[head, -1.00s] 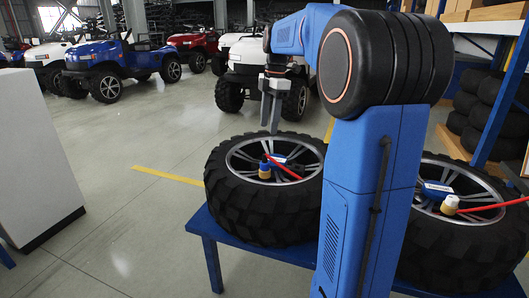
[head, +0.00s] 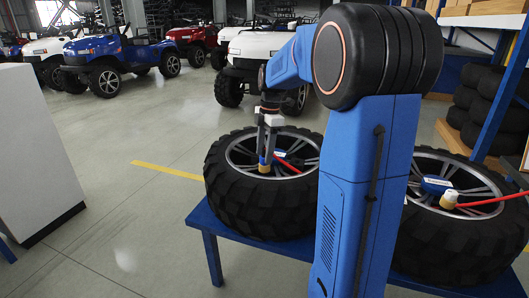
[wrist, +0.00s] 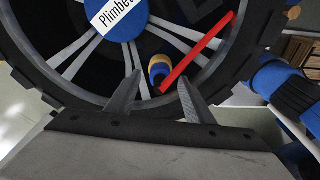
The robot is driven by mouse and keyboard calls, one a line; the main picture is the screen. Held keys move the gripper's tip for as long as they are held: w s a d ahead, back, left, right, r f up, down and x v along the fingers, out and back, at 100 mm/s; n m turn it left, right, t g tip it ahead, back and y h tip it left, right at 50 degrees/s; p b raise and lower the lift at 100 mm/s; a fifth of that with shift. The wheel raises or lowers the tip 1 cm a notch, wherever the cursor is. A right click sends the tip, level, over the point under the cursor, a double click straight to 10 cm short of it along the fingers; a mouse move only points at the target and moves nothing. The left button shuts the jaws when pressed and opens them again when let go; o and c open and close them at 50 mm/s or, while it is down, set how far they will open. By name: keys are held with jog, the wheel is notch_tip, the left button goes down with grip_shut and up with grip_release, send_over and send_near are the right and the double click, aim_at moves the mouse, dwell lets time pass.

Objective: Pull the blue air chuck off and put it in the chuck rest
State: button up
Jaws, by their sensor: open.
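My gripper (head: 267,153) is open and points down over the chuck. In the wrist view the chuck lies between and just beyond the two fingertips (wrist: 160,84). I cannot tell whether a finger touches it. The chuck rest is not identifiable in these views.
A second wheel (head: 430,250) on the right carries a white-topped chuck (head: 449,198) with a red hose (head: 490,203). Both wheels lie on a blue table (head: 265,252). A white cabinet (head: 35,150) stands left. Floor between is clear. My arm hides the space between the wheels.

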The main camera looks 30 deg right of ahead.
jog(key=shift+f, duration=0.1)
grip_shut()
dwell(0.3)
jog(key=shift+r, duration=0.6)
dwell(0.4)
jog(key=c, duration=0.7)
grip_release()
grip_shut()
jog(key=shift+r, duration=0.1)
